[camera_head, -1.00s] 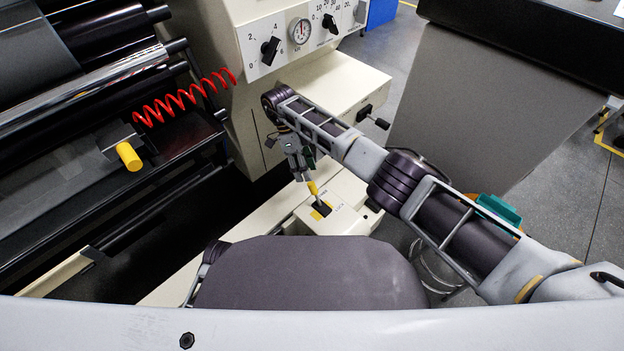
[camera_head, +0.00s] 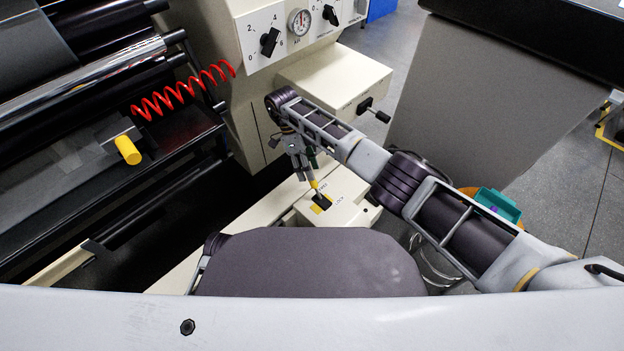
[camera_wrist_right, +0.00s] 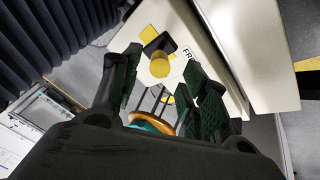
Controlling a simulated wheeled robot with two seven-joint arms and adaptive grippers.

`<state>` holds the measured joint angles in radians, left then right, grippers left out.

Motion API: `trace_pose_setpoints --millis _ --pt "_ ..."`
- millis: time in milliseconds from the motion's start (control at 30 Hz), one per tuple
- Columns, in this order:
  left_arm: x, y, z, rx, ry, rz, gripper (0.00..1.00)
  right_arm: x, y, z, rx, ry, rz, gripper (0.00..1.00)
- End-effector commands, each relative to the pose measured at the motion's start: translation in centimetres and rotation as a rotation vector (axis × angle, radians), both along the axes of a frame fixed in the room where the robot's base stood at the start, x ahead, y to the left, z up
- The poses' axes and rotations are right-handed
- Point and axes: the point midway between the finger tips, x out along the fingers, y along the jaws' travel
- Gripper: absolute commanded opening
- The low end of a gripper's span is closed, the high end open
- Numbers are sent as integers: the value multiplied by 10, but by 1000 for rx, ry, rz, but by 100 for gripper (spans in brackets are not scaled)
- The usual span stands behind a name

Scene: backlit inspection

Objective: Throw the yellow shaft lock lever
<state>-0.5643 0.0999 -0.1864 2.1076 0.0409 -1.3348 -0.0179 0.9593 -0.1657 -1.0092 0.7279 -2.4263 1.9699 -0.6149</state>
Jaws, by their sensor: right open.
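The yellow shaft lock lever (camera_head: 314,184) stands tilted from a dark slot in a cream box below the middle of the head view. Its yellow grip is on a short metal rod, and the lettering "LOCK" shows beside the slot. My right gripper (camera_head: 305,172) is just above the lever, pointing down. In the right wrist view, my right gripper (camera_wrist_right: 163,62) is open, with its dark green pads apart. The round end of the lever (camera_wrist_right: 160,67) shows between them; I cannot tell whether either pad touches it. My left gripper is not in view.
A control panel (camera_head: 285,30) with a gauge and black knobs is above the arm. A black-handled crank (camera_head: 374,111) sticks out at the right. A red coiled hose (camera_head: 180,92), rollers and another yellow knob (camera_head: 128,150) are at the left. A grey cabinet (camera_head: 480,100) stands at the right.

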Motion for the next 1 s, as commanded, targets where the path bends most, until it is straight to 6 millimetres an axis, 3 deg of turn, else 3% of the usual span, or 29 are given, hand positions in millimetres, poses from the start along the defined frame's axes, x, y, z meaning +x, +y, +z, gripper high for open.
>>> trace_pose_setpoints --millis 400,900,1000 --pt "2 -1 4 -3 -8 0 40 -14 -12 -36 0 1 1 44" --pt "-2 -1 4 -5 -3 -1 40 -17 -15 -43 0 0 0 44" --pt "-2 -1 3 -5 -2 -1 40 -17 -15 -43 0 0 0 31"
